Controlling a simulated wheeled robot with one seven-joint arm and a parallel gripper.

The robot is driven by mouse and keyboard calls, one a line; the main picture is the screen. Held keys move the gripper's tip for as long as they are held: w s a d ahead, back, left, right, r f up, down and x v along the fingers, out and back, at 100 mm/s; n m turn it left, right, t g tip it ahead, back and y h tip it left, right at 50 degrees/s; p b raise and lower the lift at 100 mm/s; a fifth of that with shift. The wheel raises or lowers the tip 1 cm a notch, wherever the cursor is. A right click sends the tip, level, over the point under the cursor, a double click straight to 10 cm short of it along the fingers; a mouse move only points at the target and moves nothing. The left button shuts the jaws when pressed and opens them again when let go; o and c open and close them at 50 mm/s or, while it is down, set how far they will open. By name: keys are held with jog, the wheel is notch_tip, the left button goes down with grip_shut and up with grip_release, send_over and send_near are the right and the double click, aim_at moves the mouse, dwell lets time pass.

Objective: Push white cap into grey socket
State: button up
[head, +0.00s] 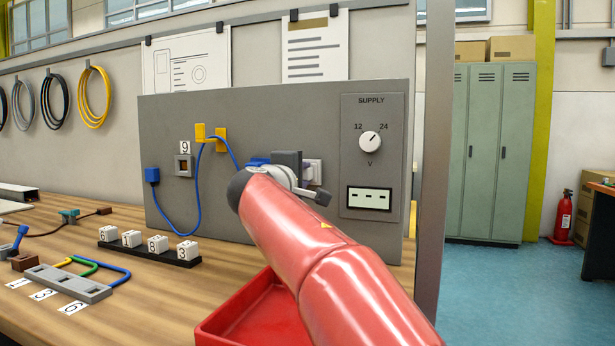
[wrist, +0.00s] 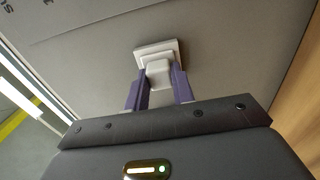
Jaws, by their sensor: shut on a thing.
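The white cap (wrist: 159,72) is a stepped white piece with a wide square flange, between the two purple fingers of my gripper (wrist: 158,84) in the wrist view. The fingers are shut on its narrower part. Its flange lies against or very near the grey panel; I cannot tell whether it touches. In the head view the cap (head: 314,171) shows partly beside my gripper (head: 302,172), at the right half of the panel. No grey socket shows at the cap; any socket there is hidden behind it.
The upright grey panel (head: 270,118) carries a supply dial (head: 369,141), a display (head: 369,197), blue cables and a small square fitting (head: 184,165) under a "9" label. A red tray (head: 250,310) lies below my arm.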

jog(key=shift+s+a, duration=0.15)
jog(key=shift+s, duration=0.15)
dwell(0.5)
jog(key=shift+b+v, duration=1.4)
jog(key=shift+v, duration=1.15)
